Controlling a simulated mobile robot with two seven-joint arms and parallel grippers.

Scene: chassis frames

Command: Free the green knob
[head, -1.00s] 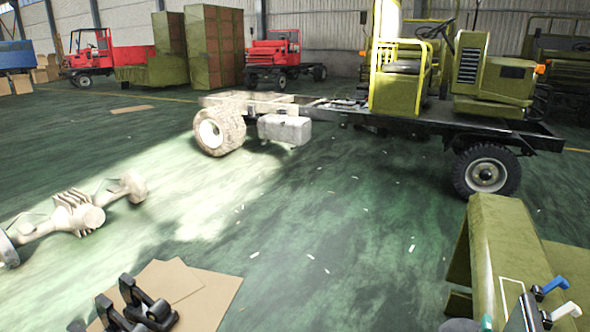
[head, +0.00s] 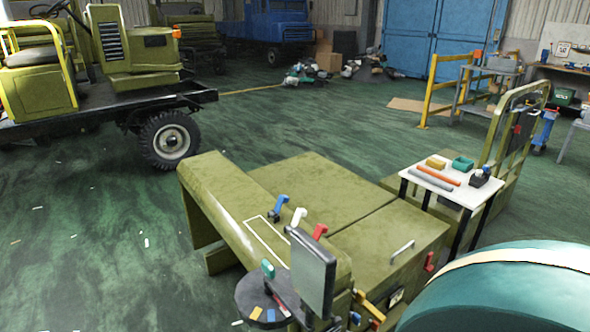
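A small green knob-like piece (head: 267,268) shows at the near end of a long olive panel (head: 240,205), just left of a dark flat plate (head: 313,270). It sits above a round dark disc (head: 262,303); what holds it is too small to tell. Blue (head: 280,204), white (head: 298,216) and red (head: 320,231) handles stand in a row on the panel behind it. Neither of my grippers shows in the head view.
A white-topped table (head: 410,178) with a green tray (head: 463,164), rods and a yellow block stands at right. A large teal rounded body (head: 500,295) fills the lower right corner. An olive truck chassis (head: 110,105) stands at left. Green floor (head: 90,230) at left is mostly clear.

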